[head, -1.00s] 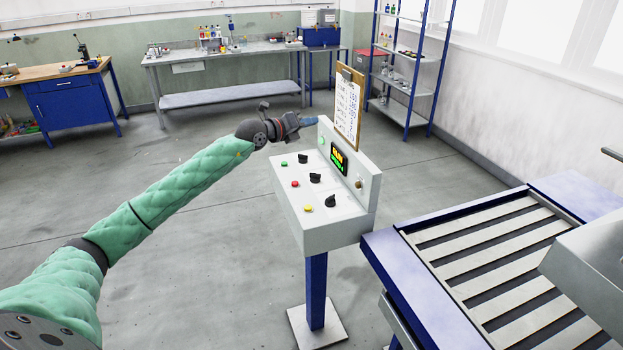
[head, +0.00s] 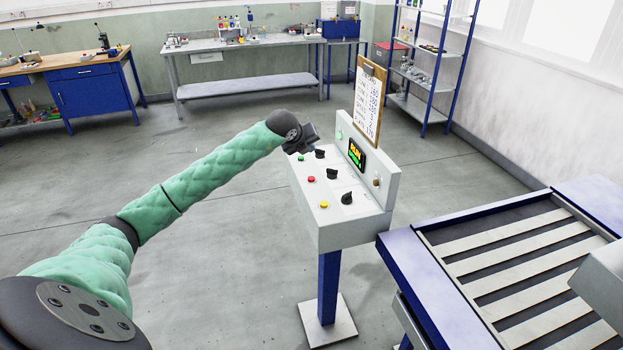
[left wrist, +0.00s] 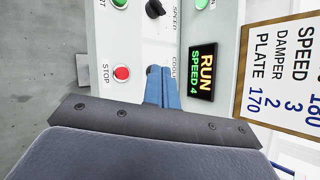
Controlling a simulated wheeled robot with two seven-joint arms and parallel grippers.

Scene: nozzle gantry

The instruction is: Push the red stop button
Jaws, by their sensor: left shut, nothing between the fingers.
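The red stop button (head: 311,179) sits on the sloping face of the white control box (head: 335,232), between a green and a yellow button. In the left wrist view the red button (left wrist: 121,73), beside the word STOP, lies to the left of my fingertips. My left gripper (head: 306,149) is above the far left part of the box, near the green button and the far black knob. Its blue fingers (left wrist: 162,88) are closed together with nothing between them, and appear apart from the red button. The head view largely hides the fingertips. My right gripper is not in view.
Black knobs (head: 347,198) stand up beside the buttons. A lit display (head: 357,155) reading RUN and a clipboard (head: 369,100) rise behind them. A blue-framed slatted conveyor (head: 520,245) is close on the right. The floor left of the box is clear.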

